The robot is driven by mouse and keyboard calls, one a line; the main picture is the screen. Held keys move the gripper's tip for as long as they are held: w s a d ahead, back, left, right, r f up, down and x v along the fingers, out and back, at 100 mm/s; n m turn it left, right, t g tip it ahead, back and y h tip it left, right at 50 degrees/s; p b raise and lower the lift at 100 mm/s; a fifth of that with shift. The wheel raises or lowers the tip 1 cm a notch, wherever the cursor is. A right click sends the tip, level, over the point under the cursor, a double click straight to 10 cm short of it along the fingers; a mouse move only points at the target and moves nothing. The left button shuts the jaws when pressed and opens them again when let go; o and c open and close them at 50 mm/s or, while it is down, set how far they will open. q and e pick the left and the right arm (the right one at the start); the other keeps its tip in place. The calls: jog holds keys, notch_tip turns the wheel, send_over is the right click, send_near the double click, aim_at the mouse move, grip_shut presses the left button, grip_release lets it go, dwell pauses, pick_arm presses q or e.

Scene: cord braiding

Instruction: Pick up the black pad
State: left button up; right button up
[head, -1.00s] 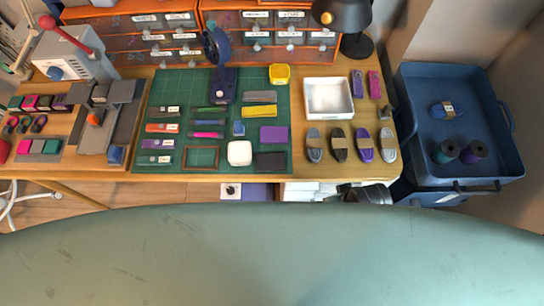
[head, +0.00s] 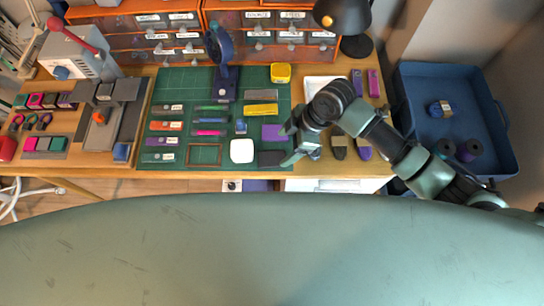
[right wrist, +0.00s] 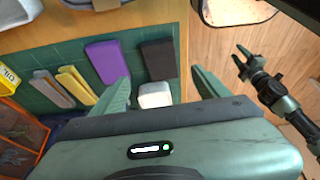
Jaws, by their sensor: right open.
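The black pad (head: 270,158) lies flat at the lower right corner of the green mat, below the purple pad (head: 273,133). In the right wrist view the black pad (right wrist: 158,60) lies beyond my fingertips, beside the purple pad (right wrist: 107,62). My right gripper (head: 288,147) is open and empty. It is above the mat's right edge, just right of the black pad, and hides part of that edge. My left gripper (right wrist: 239,55) shows only in the right wrist view, over the floor, its fingers apart and empty.
A white rounded block (head: 242,151) sits just left of the black pad. The green mat (head: 172,80) holds several tools and strips. My right arm covers much of the white tray (head: 312,84) and some cord bundles. A blue bin (head: 480,100) stands at the right.

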aim_at(273, 158)
jog(key=shift+w+f+n, duration=0.15)
jog(key=shift+f+n, duration=0.1)
jog(key=shift+n, duration=0.05)
jog(key=p+x, duration=0.1)
jog(key=x, duration=0.2)
jog(key=p+x, duration=0.1)
jog(key=x, duration=0.3)
jog(key=shift+s+a, duration=0.15)
jog(key=shift+s, duration=0.1)
jog(key=c, duration=1.5)
jog(key=shift+r, duration=0.15)
notch_tip(273, 158, up, 20)
jog(key=shift+f+b, duration=0.1)
jog(key=shift+b, duration=0.9)
